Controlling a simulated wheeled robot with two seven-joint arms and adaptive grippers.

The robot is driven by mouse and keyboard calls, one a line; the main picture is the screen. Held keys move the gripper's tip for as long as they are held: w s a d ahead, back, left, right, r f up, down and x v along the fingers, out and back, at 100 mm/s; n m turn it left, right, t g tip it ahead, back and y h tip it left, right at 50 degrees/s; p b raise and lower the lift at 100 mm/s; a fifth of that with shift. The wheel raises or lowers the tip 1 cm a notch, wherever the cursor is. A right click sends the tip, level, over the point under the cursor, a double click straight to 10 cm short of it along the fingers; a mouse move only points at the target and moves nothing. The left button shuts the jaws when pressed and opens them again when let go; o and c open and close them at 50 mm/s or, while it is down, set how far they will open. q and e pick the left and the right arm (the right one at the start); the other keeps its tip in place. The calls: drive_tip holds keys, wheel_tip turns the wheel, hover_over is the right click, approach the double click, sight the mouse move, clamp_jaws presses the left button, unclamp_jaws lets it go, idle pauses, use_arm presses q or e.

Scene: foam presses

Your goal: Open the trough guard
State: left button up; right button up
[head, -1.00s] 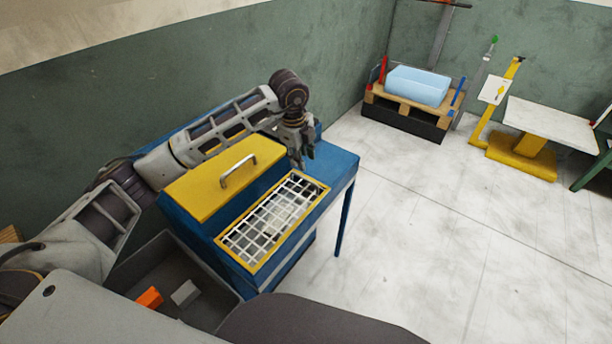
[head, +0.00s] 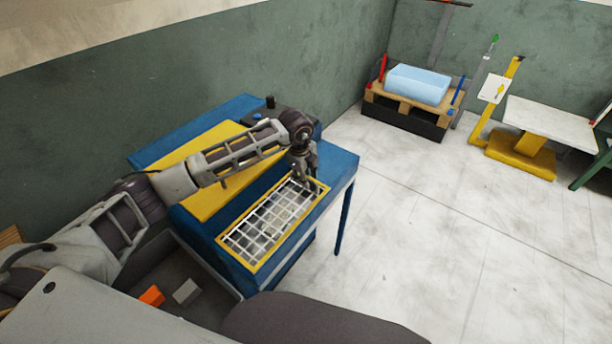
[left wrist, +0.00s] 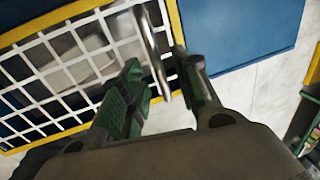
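The trough guard (head: 289,231) is a white wire grid in a yellow frame. It lies flat over the trough in the blue machine. In the left wrist view its grid and yellow frame (left wrist: 60,16) fill the upper left. My left gripper (head: 311,184) is over the guard's far end. A curved metal handle (left wrist: 153,45) near the frame's edge runs between the two green-and-dark fingers of my left gripper (left wrist: 168,92). The fingers are apart, with a visible gap at the handle. My right gripper is not in view.
The yellow lid (head: 212,202) of the blue machine (head: 345,163) lies partly behind my left arm. A dark control box (head: 288,112) is at the back. A grey bin with an orange block (head: 152,296) and a grey block (head: 187,291) stands in front.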

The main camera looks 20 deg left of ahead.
use_arm(q)
drive_tip(key=shift+c, duration=0.4)
clamp_jaws()
drive_tip(key=shift+r, duration=0.1)
